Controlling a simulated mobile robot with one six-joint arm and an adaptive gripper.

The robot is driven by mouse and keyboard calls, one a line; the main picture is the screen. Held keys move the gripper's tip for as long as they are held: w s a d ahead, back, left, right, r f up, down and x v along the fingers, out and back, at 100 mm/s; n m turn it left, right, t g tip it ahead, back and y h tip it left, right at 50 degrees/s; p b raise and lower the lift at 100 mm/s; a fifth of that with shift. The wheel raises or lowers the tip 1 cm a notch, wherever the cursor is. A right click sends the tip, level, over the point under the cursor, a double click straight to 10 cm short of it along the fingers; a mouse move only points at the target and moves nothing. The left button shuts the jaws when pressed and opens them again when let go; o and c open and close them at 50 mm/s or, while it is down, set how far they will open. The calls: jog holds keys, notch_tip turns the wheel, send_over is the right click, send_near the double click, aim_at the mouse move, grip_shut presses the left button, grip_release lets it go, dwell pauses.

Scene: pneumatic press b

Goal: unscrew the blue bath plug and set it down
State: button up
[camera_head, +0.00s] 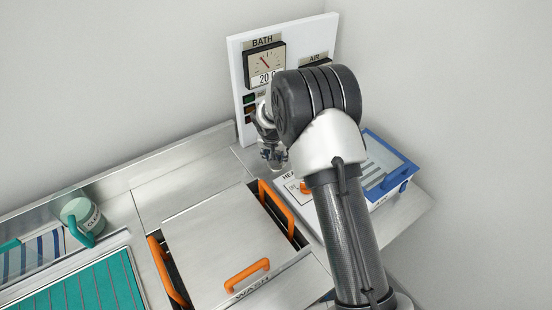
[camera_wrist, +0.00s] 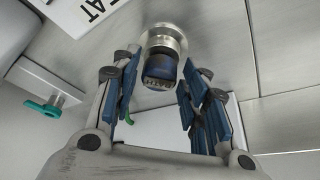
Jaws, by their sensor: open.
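In the wrist view, the blue bath plug (camera_wrist: 160,73) is a dark blue cap with white lettering, seated on a round metal neck (camera_wrist: 164,38). My gripper (camera_wrist: 160,82) is open, with one blue-padded finger on each side of the plug. It holds nothing, and I cannot tell whether a pad touches the plug. In the head view, my gripper (camera_head: 273,157) points down in front of the gauge panel, partly hidden by my arm. I cannot make out the plug in that view.
The gauge panel (camera_head: 236,75) stands at the back. A blue-framed box (camera_head: 398,178) is at the right. The steel wash lid (camera_head: 215,245) with orange handles fills the front middle. A cup (camera_head: 78,211) and a teal panel (camera_head: 80,288) are left. Bare steel counter (camera_head: 180,183) lies behind the lid.

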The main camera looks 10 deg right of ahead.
jog(key=shift+r, duration=0.1)
jog(key=shift+c, duration=0.2)
jog(key=c, duration=0.5)
jog(key=n+p, duration=0.1)
jog(key=p, duration=0.1)
jog(key=shift+r+y+p, duration=0.2)
jog(key=shift+y+p, duration=0.1)
jog(key=shift+p, duration=0.05)
jog(key=shift+c, duration=0.2)
jog(key=shift+f+n, duration=0.25)
jog(key=shift+n, duration=0.05)
jog(key=p, duration=0.2)
jog(key=n+p, duration=0.1)
jog(key=p, duration=0.1)
jog(key=shift+s+d+r+y, duration=0.1)
jog(key=shift+r+y, duration=0.15)
jog(key=shift+y, duration=0.05)
jog(key=shift+p, duration=0.4)
jog(key=shift+f+n, duration=0.2)
jog(key=shift+n, duration=0.2)
